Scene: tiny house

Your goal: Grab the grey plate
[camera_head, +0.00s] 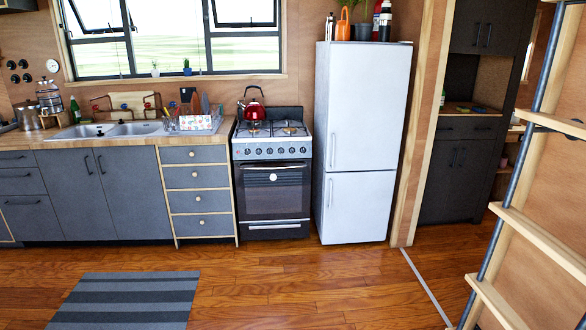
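I cannot make out a grey plate for certain. A dish rack (198,124) stands on the wooden counter (90,138), between the sink and the stove. Several thin items stand upright in it, some greyish and some brown, too small to tell whether one is the grey plate. Neither of my grippers shows in the head view.
A double sink (118,129) lies left of the rack. A stove (272,180) with a red kettle (253,110) and a white fridge (362,140) stand to the right. A wooden ladder (520,235) is at far right. A striped rug (128,300) lies on open floor.

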